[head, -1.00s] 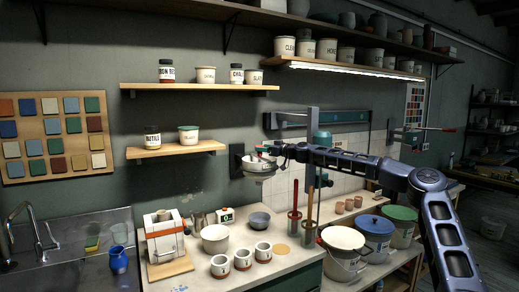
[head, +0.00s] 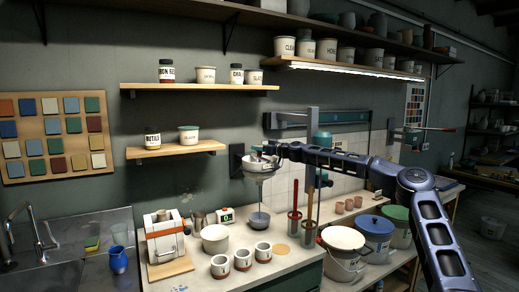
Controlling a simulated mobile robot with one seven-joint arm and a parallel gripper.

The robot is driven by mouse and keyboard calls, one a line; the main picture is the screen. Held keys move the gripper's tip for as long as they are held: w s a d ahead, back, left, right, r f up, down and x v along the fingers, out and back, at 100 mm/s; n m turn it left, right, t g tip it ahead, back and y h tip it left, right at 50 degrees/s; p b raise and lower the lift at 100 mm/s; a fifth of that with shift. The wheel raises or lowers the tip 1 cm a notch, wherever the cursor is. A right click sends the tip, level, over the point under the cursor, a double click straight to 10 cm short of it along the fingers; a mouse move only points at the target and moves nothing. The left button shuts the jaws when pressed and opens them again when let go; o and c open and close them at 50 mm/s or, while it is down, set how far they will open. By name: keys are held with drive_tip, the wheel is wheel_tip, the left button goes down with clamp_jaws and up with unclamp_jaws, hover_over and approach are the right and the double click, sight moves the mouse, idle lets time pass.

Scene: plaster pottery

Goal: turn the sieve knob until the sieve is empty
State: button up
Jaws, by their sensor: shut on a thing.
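The sieve (head: 259,171) is a pale, round vessel with a tapering underside, held on the wall above the counter. My gripper (head: 268,152) reaches in from the right at the sieve's upper side, shut on what seems to be its knob, which the fingers mostly hide. A thin, faint streak runs down from the underside of the sieve toward a small grey bowl (head: 259,220) on the counter. The inside of the sieve is not visible, so I cannot tell how much it holds.
A white bowl (head: 215,238) and three white cups with brown bases, one of them a cup (head: 241,260), stand near the grey bowl. Red-handled tools (head: 294,225) stand upright to the right. Lidded buckets (head: 343,239) stand farther right. Shelves hang above.

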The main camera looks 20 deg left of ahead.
drive_tip(key=shift+m+t+h, duration=0.3)
drive_tip(key=shift+m+t, duration=0.2)
drive_tip(key=shift+t, duration=0.3)
drive_tip(key=shift+s+r+m+t+h, duration=0.1)
drive_tip(key=shift+m+t+h, duration=1)
drive_tip(key=shift+t, duration=0.45)
drive_tip(key=shift+r+m+t+h, duration=0.1)
drive_tip(key=shift+m+t+h, duration=0.8)
drive_tip(key=shift+m+t, duration=0.55)
drive_tip(key=shift+f+m+t+h, duration=0.1)
drive_tip(key=shift+m+t+h, duration=1.05)
drive_tip(key=shift+h, duration=0.55)
drive_tip(key=shift+f+m+t+h, duration=0.1)
drive_tip(key=shift+m+t+h, duration=1)
drive_tip(key=shift+h, duration=0.6)
drive_tip(key=m+h, duration=0.3)
drive_tip(key=h, duration=0.1)
drive_tip(key=m+h, duration=0.3)
drive_tip(key=h, duration=0.2)
drive_tip(key=shift+a+f+t, duration=0.1)
drive_tip(key=shift+t, duration=0.15)
drive_tip(key=shift+m+g+h, duration=0.6)
drive_tip(key=shift+m+h, duration=0.45)
drive_tip(key=shift+h, duration=0.45)
drive_tip(key=shift+m+g+h, duration=0.6)
drive_tip(key=shift+m+h, duration=0.45)
drive_tip(key=shift+h, duration=0.45)
drive_tip(key=shift+m+g+h, duration=0.6)
drive_tip(key=shift+h, duration=0.3)
